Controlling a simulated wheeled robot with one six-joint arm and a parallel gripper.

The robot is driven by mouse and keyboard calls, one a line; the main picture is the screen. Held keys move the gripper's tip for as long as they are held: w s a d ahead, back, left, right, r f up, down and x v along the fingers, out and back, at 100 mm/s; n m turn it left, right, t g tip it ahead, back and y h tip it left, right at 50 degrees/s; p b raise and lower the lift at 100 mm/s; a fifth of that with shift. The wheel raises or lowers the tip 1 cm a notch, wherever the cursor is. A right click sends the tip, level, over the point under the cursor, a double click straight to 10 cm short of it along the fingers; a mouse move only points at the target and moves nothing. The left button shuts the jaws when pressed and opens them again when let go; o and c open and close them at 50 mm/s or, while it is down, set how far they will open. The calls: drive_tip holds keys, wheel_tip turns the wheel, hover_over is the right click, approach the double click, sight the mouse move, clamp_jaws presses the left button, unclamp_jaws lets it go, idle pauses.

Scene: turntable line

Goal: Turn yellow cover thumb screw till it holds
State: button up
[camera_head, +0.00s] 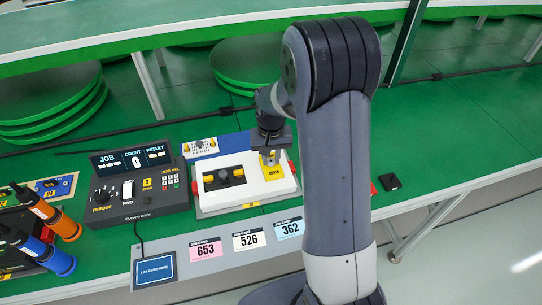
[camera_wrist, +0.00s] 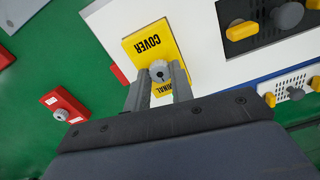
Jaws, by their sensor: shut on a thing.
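The yellow cover (camera_wrist: 151,47) lies on the white fixture (camera_head: 213,203), with black lettering on it. It also shows in the head view (camera_head: 273,174), partly hidden by my gripper. A small grey thumb screw (camera_wrist: 159,70) sits at the cover's lower middle. My gripper (camera_wrist: 160,80) is over the cover, with its two fingers on either side of the thumb screw and shut on it. The contact faces of the fingers are only partly visible. In the head view my gripper (camera_head: 270,150) comes down from above onto the right end of the fixture.
A control box (camera_head: 137,186) with a job and count display stands left of the fixture. Three job cards (camera_head: 249,240) lie in front. Orange and blue drivers (camera_head: 55,218) stand at far left. A red block with a grey knob (camera_wrist: 63,106) sits beside the fixture on the green table.

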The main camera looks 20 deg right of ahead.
clamp_jaws()
drive_tip(key=shift+m, duration=0.8)
drive_tip(key=m, duration=0.4)
drive_tip(key=shift+m+b, duration=0.35)
drive_tip(key=shift+m, duration=0.05)
drive_tip(key=m, duration=0.5)
drive_tip(key=shift+m, duration=0.3)
drive_tip(key=o, duration=0.6)
unclamp_jaws()
